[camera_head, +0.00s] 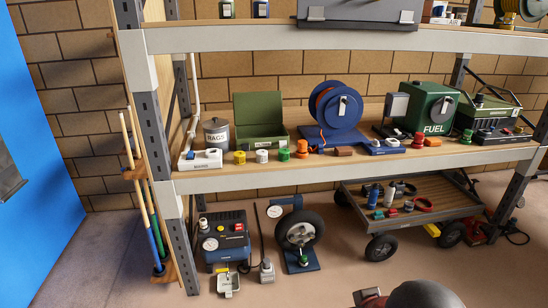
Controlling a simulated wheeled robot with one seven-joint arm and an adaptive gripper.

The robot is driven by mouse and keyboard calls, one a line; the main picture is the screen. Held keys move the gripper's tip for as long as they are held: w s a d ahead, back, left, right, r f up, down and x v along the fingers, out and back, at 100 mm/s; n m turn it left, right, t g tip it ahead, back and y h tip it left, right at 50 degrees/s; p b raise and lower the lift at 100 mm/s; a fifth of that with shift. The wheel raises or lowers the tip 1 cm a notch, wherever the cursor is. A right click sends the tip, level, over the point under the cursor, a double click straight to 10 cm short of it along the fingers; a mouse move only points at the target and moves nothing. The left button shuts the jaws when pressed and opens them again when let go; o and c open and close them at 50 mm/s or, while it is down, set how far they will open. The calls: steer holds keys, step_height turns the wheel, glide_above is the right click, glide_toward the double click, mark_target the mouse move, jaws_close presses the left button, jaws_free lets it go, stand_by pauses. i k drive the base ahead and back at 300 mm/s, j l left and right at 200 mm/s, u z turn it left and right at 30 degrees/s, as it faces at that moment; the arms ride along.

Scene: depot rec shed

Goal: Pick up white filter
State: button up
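A small white cylinder (262,156), which looks like the white filter, stands on the middle shelf near its front edge. It is between a yellow cylinder (239,157) and a green cylinder (284,154), apart from both. An open green metal box (262,130) stands just behind it. My gripper is not in view. A dark rounded shape with a red part at the bottom right edge may be part of my arm, but I cannot tell.
The middle shelf (330,172) also holds a BAGS canister (216,134), a white tray (200,160), a blue reel (336,112) and a green FUEL can (428,108). An upper shelf (340,38) overhangs it. A cart (420,212) and a compressor (225,240) stand below.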

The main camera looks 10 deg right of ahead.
mark_target(261, 155)
steer(key=i+l+u, duration=0.1)
steer(key=i+l, duration=0.25)
steer(key=i+l+u, duration=0.1)
steer(key=i+l, duration=0.25)
steer(key=i+l+u, duration=0.15)
steer(key=i+l, duration=0.2)
steer(key=i+l+u, duration=0.1)
steer(key=i+l, duration=0.2)
steer(key=l, duration=0.15)
steer(key=i+l+u, duration=0.1)
steer(key=i+l, duration=0.2)
steer(key=l, duration=0.15)
steer(key=i+l+u, duration=0.1)
steer(key=i+l, duration=0.15)
steer(key=l, duration=0.25)
